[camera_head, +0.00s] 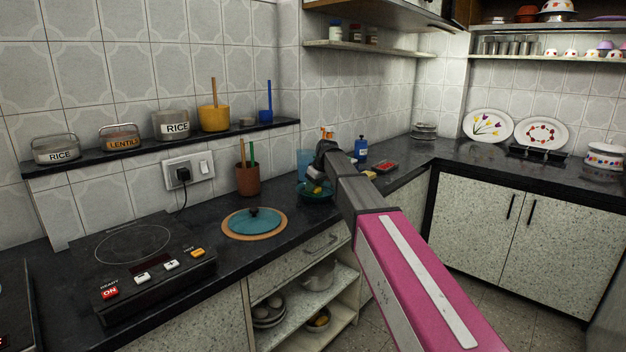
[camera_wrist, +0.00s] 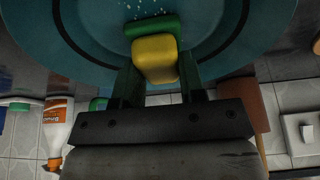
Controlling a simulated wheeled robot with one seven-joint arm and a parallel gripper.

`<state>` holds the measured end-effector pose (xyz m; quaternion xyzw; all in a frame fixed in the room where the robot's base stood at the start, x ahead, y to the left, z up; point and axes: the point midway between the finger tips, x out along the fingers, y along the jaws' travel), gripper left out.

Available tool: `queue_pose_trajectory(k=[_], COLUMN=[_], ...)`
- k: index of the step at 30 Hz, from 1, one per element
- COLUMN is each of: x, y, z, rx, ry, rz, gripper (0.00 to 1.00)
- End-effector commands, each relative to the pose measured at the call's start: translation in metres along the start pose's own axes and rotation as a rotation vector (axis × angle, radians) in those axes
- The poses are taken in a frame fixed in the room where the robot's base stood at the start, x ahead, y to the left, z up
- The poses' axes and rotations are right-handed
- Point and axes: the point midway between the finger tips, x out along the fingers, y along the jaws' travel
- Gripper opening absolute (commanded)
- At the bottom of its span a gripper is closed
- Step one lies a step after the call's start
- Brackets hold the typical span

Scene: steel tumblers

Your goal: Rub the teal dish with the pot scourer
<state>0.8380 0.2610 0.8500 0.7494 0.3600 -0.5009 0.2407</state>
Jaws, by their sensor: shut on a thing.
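The teal dish (camera_head: 322,197) is on the counter under the end of my arm, which partly covers it in the head view. In the wrist view its inner surface (camera_wrist: 85,25) fills the top, with a dark ring and several white specks. My gripper (camera_wrist: 158,78) is shut on the pot scourer (camera_wrist: 155,60), a yellow block with a green face. The green face is turned toward the dish, close to the white specks. I cannot tell whether it touches the dish. In the head view, my gripper (camera_head: 318,178) is over the dish and the scourer is small and partly hidden.
A teal lid (camera_head: 254,220) on a round wooden board and a brown pot (camera_head: 248,181) of utensils stand left of the dish. A blue bottle (camera_head: 361,148) and red tray (camera_head: 386,167) are to its right. A white bottle (camera_wrist: 58,130) shows in the wrist view.

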Motion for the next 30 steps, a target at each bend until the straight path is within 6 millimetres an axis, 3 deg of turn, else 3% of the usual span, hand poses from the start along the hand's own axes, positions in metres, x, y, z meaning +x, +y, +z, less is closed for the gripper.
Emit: queue_pose_trajectory(k=[2, 14, 26, 29, 30], x=[-0.002, -0.009, 0.002, -0.002, -0.013], y=[-0.001, 0.0, 0.003, 0.003, 0.003], z=[0.007, 0.033, 0.004, 0.001, -0.005], rx=[-0.001, -0.01, -0.004, -0.002, -0.003], ry=[0.0, -0.001, 0.0, 0.0, 0.003], rz=[0.0, -0.004, -0.002, -0.001, 0.001], gripper=[0.07, 0.07, 0.07, 0.07, 0.07])
